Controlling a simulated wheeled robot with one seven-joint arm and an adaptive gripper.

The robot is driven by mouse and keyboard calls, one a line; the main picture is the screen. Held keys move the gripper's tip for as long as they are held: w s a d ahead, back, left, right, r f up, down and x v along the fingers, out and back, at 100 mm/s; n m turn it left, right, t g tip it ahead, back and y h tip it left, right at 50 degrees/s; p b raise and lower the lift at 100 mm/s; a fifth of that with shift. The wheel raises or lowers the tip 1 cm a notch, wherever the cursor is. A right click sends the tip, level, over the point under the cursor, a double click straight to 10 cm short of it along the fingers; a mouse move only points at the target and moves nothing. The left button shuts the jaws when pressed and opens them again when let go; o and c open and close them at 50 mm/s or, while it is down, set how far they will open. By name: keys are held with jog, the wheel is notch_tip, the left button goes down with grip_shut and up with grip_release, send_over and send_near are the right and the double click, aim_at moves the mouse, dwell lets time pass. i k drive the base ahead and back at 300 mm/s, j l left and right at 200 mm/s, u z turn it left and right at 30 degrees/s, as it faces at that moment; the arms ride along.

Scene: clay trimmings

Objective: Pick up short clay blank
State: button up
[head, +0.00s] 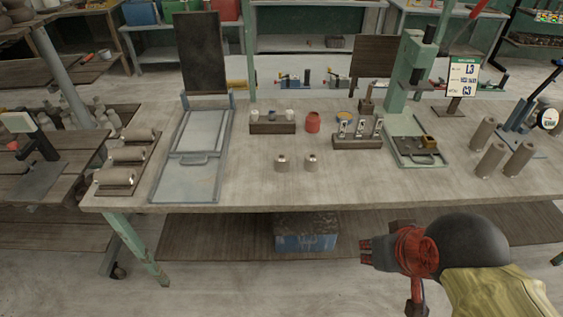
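Two short grey-brown clay blanks stand upright near the front middle of the workbench (240,185), the left blank (281,163) and the right blank (310,163), with a small gap between them. Each has a light spot on its top. My gripper (367,254) is at the lower right, in front of the bench edge and apart from both blanks. Its dark fingers point left. They are too small to tell whether they are open or shut, and I see nothing held in them.
Longer clay cylinders stand at the right (491,160) and lie on a board at the left (120,177). Behind the blanks are a wooden block (273,128), a red jar (313,122) and a tool holder (358,143). A grey-blue tray (184,183) lies left. The bench front around the blanks is clear.

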aim_at(282, 160)
jog(key=i+j+u, duration=0.1)
jog(key=j, duration=0.3)
jog(key=i+j+u, duration=0.1)
jog(key=j, duration=0.25)
jog(key=i+j, duration=0.1)
jog(key=j, duration=0.3)
jog(key=i+j+u, duration=0.15)
jog(key=j, duration=0.2)
jog(key=i+j+u, duration=0.1)
jog(key=j, duration=0.25)
